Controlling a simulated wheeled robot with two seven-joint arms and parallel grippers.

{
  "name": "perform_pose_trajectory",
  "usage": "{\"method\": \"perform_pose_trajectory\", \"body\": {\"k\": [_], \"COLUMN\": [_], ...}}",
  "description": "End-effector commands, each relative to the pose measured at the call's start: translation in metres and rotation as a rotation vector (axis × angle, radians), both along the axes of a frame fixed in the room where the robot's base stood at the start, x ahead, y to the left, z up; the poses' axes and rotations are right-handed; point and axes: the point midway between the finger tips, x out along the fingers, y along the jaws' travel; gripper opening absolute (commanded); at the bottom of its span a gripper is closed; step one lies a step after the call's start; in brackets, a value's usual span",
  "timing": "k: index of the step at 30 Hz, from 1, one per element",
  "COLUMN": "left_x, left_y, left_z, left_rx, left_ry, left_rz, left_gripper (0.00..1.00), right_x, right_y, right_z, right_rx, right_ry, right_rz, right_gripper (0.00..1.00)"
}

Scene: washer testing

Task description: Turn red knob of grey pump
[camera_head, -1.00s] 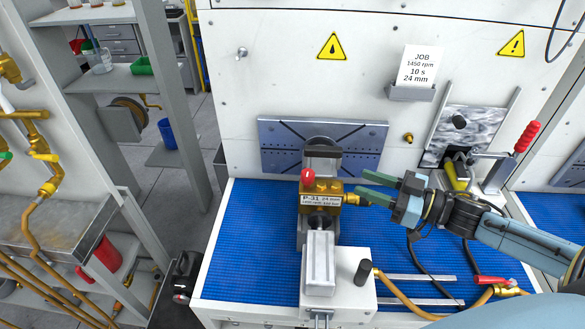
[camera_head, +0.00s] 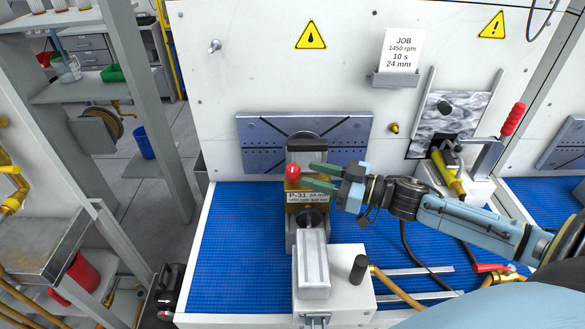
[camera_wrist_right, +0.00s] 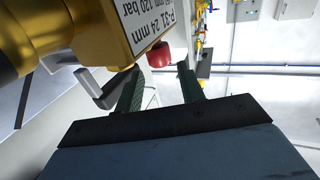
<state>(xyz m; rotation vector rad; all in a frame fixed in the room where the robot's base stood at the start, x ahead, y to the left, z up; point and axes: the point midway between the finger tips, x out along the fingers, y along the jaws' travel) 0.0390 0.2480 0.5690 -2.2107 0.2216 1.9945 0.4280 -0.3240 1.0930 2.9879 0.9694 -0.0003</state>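The red knob (camera_head: 293,171) sits on top of a brass-coloured pump body labelled P-31 (camera_head: 307,197), which is held in a grey fixture on the blue bench. No clearly grey pump body shows. My right gripper (camera_head: 311,176) is open and comes from the right, its two green fingers pointing at the knob. In the right wrist view the knob (camera_wrist_right: 158,55) shows by the tips of the spread fingers (camera_wrist_right: 160,75), beside the labelled brass body (camera_wrist_right: 110,30). I cannot tell whether they touch it. My left gripper is not in view.
A grey clamp block (camera_head: 313,262) with a black handle (camera_head: 358,268) stands in front of the pump. A slotted plate (camera_head: 255,140) is behind it. A yellow-handled tool (camera_head: 447,172) and a red-handled lever (camera_head: 512,119) are at right. The blue mat (camera_head: 240,240) is clear at left.

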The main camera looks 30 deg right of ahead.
Motion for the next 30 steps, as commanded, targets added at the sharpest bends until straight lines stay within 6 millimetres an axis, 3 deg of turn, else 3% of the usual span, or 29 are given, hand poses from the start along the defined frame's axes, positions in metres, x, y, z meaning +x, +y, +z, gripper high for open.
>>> {"method": "perform_pose_trajectory", "body": {"k": [12, 26, 30], "left_x": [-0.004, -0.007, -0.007], "left_y": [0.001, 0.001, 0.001], "left_z": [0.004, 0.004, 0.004], "left_rx": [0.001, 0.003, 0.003], "left_ry": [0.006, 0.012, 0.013], "left_rz": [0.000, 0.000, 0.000], "left_gripper": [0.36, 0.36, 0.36], "right_x": [0.042, 0.048, 0.048], "right_y": [0.030, 0.035, 0.035], "right_z": [0.001, 0.000, 0.000], "right_rx": [0.002, 0.001, 0.001], "right_ry": [-0.002, 0.001, 0.001], "right_rz": [0.000, 0.000, 0.000], "right_gripper": [0.39, 0.39, 0.20]}}
